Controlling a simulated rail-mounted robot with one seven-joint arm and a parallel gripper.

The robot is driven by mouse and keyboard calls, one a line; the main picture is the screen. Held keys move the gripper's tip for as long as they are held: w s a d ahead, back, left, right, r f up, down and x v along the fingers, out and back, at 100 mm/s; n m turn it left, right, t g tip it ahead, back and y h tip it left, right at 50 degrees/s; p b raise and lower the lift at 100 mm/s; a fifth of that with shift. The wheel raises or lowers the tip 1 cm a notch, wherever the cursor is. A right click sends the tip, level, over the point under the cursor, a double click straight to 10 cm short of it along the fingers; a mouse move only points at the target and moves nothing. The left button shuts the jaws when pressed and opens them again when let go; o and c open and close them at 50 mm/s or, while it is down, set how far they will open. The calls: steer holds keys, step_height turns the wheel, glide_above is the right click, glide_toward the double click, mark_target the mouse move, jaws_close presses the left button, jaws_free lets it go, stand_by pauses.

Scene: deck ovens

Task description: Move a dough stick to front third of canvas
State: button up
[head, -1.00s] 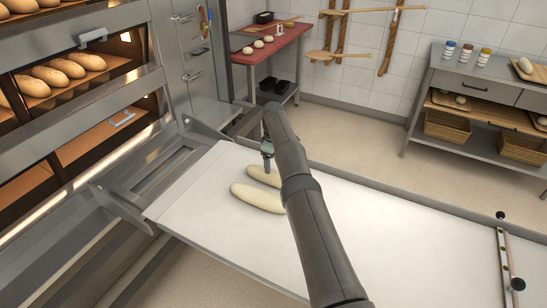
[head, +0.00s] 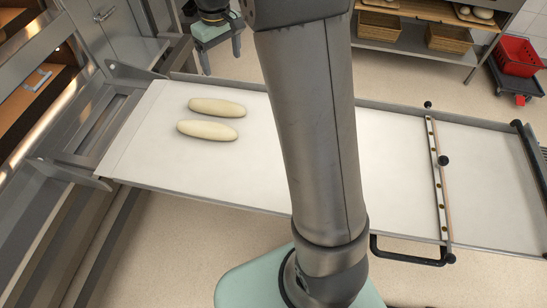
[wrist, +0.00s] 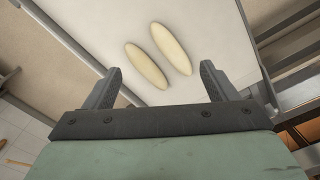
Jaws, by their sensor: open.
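Two pale, long dough sticks lie side by side on the white canvas (head: 160,165), near its oven end. The farther stick (head: 217,107) and the nearer stick (head: 207,131) have a small gap between them in the head view. In the wrist view they show as two sticks, one on the left (wrist: 147,66) and one on the right (wrist: 171,49), beyond the fingertips. My gripper (head: 222,80) is open and empty, raised near the canvas's far edge in the head view. Its two spread fingers (wrist: 160,72) also show in the wrist view, touching neither stick.
A metal crossbar (head: 437,180) with black knobs spans the loader at the right. The oven front stands at the left. A shelf table with baskets (head: 378,26) and a red crate (head: 518,56) are at the back. My arm hides part of the canvas's middle.

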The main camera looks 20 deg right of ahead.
steer(key=s+f+m, duration=0.2)
steer(key=s, duration=1.3)
steer(key=s+f+m, duration=0.2)
steer(key=s, duration=1.4)
steer(key=shift+s+f, duration=0.15)
steer(key=shift+s, duration=0.1)
